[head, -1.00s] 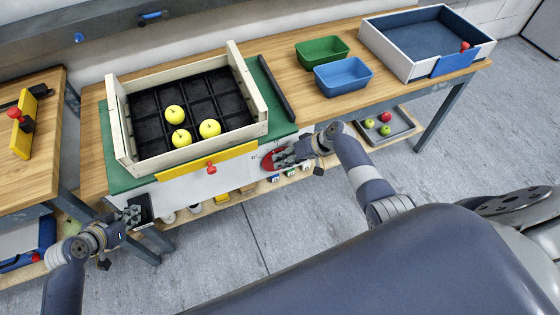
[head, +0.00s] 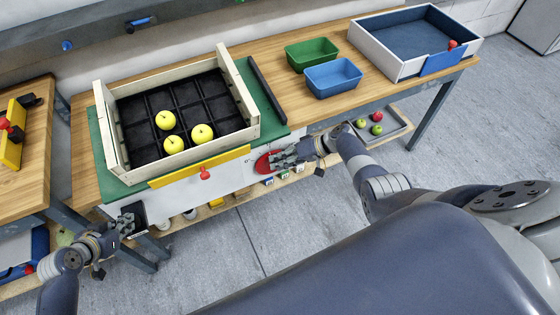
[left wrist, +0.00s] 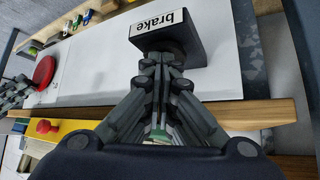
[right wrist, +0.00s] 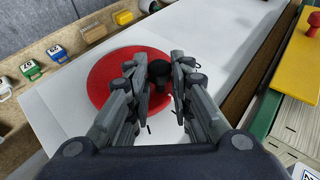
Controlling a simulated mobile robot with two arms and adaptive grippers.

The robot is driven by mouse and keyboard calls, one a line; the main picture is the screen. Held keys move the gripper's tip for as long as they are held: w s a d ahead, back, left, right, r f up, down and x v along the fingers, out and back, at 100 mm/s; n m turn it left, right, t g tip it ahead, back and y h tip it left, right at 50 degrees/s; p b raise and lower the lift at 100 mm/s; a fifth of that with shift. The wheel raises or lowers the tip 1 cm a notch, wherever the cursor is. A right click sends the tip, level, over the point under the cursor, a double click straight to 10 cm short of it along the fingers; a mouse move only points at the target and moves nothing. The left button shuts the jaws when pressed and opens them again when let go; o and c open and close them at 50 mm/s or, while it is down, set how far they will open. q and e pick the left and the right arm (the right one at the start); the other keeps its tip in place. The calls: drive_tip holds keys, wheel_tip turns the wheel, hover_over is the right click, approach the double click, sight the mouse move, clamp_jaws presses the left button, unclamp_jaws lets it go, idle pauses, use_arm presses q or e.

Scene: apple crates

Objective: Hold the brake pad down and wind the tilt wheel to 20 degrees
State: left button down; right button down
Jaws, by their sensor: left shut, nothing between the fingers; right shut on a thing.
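The black brake pad (head: 138,208) sits on the white front panel at the left; its "brake" label shows in the left wrist view (left wrist: 160,27). My left gripper (head: 127,222) is shut and empty, its fingertips against the pad; in the left wrist view they overlap its face (left wrist: 160,62). The red tilt wheel (head: 263,163) is on the right of the same panel. My right gripper (head: 274,160) is shut on its dark handle (right wrist: 160,75), with the red disc (right wrist: 110,82) behind. The wooden crate (head: 125,148) holds three yellow apples. Its tilt angle is not readable.
A yellow board (head: 200,167) with a red knob (head: 205,173) runs along the crate's front. Green (head: 312,52) and blue (head: 333,77) bins and a large box (head: 400,70) stand to the right. A low tray (head: 385,130) holds several apples.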

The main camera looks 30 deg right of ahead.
drive_tip(key=shift+s+d+f, duration=0.2)
drive_tip(key=shift+s+f, duration=0.1)
drive_tip(key=c, duration=1.5)
unclamp_jaws()
drive_tip(key=shift+o, duration=0.4)
drive_tip(key=shift+r, duration=0.15)
drive_tip(key=shift+w, duration=0.15)
drive_tip(key=shift+r, duration=0.15)
drive_tip(key=v, duration=1.2)
